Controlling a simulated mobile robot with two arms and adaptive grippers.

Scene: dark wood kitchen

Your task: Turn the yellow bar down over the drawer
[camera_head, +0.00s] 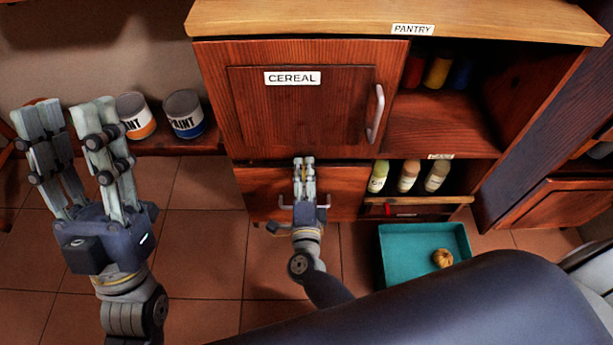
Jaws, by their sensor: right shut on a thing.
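The wooden drawer (345,183) is under the cabinet door labelled CEREAL, and its front looks flush with the cabinet. A metal handle (324,206) crosses its front, partly behind my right gripper. My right gripper (303,163) is shut at the top middle of the drawer front. Its fingers cover nearly all of the yellow bar; only a small yellowish patch shows between them, so the bar's angle cannot be told. My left gripper (68,112) is open and empty at the left, well away from the drawer.
The cereal door (303,98) above is shut. Sauce bottles (409,175) stand on an open shelf right of the drawer. A teal tray (390,272) on the floor holds a round brown item (442,258). Paint cans (184,113) stand left. The tiled floor between my arms is free.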

